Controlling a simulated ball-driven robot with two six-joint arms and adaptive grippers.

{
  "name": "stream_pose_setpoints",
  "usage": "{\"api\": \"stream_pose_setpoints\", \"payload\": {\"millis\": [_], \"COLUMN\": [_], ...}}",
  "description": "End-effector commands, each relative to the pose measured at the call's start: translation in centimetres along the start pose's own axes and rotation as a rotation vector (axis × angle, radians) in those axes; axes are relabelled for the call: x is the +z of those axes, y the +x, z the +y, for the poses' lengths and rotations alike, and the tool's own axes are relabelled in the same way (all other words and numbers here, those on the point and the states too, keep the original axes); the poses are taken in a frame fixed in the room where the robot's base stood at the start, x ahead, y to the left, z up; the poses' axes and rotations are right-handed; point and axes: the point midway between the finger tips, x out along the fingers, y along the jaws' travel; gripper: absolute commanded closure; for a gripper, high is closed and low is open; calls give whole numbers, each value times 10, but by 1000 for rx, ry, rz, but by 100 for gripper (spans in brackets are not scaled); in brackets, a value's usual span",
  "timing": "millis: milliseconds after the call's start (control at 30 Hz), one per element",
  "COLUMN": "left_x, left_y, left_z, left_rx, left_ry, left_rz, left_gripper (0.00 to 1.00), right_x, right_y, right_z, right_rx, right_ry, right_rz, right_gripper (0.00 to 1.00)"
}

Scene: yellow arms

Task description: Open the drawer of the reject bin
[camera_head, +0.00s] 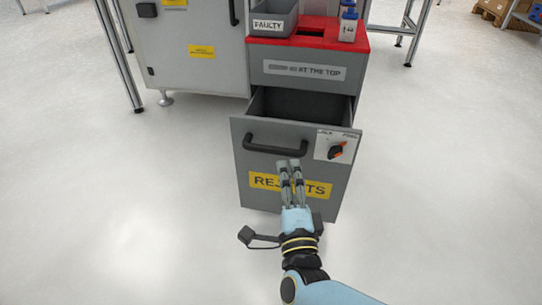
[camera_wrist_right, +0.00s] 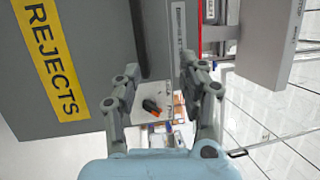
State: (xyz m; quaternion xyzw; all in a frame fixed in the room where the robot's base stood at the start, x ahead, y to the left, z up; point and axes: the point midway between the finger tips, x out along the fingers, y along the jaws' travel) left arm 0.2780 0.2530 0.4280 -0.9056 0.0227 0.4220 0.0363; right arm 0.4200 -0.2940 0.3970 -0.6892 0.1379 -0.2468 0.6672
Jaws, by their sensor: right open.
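The reject bin is a grey cabinet with a red top (camera_head: 385,41). Its drawer (camera_head: 225,150) stands partly open toward me, with a dark inside (camera_head: 300,103) showing. The drawer front has a black bar handle (camera_head: 275,148) and a yellow REJECTS label (camera_head: 262,181), which also shows in the right wrist view (camera_wrist_right: 50,55). My right gripper (camera_head: 289,163) is open in front of the drawer front, just below the handle's right end. It seems empty and apart from the handle. My left gripper is not in view.
A grey tray marked FAULTY (camera_head: 272,24) and a blue-topped white container (camera_head: 348,25) stand on the bin. A grey machine cabinet (camera_head: 190,70) stands to its left, with metal table legs (camera_head: 115,50) nearby. The pale floor (camera_head: 120,210) around the front is clear.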

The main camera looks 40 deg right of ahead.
Motion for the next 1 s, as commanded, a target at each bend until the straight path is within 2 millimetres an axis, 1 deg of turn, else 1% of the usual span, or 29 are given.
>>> {"api": "stream_pose_setpoints", "payload": {"millis": [33, 100, 167, 267, 367, 600, 700, 833, 1000], "left_x": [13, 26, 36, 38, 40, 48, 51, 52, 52], "left_y": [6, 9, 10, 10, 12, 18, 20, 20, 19], "left_z": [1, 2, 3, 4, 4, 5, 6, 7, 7], "left_rx": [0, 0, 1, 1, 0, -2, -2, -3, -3], "left_ry": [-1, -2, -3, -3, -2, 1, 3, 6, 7], "left_rz": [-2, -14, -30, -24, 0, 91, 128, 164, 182], "left_gripper": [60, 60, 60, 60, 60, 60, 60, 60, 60], "right_x": [5, 12, 14, 16, 16, 20, 22, 23, 24], "right_y": [-9, -15, -13, -3, 13, 60, 77, 91, 98], "right_z": [16, 28, 35, 32, 31, 31, 30, 30, 29], "right_rx": [-11, -18, -15, -21, -24, -21, -21, -20, -18], "right_ry": [-26, -64, -73, -69, -68, -69, -68, -69, -68], "right_rz": [-40, -83, -91, -89, -88, -87, -87, -87, -87], "right_gripper": [58, 58, 58, 58, 58, 58, 58, 58, 58]}}
